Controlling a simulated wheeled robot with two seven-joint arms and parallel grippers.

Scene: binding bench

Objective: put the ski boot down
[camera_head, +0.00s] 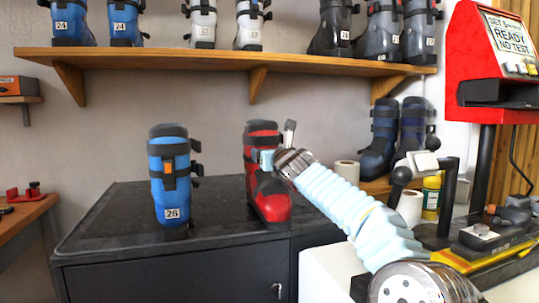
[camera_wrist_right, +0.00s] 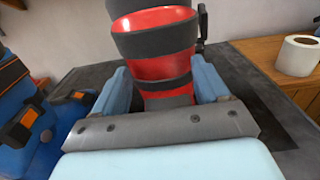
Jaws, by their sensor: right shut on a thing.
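A red ski boot with black cuff and straps (camera_head: 268,184) is upright at the right part of the black cabinet top. My right gripper (camera_head: 266,158) is shut on its upper shaft. In the right wrist view the red boot (camera_wrist_right: 158,48) stands between the two light blue fingers of the gripper (camera_wrist_right: 165,88). The boot's lower part is hidden there; in the head view its toe is at the cabinet's front edge, and I cannot tell whether the sole touches the top. My left gripper is not in view.
A blue boot marked 26 (camera_head: 170,180) stands left of the red one on the black cabinet (camera_head: 110,222); it also shows in the right wrist view (camera_wrist_right: 25,105). A wooden shelf (camera_head: 210,57) with several boots hangs above. A paper roll (camera_head: 346,174) is to the right.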

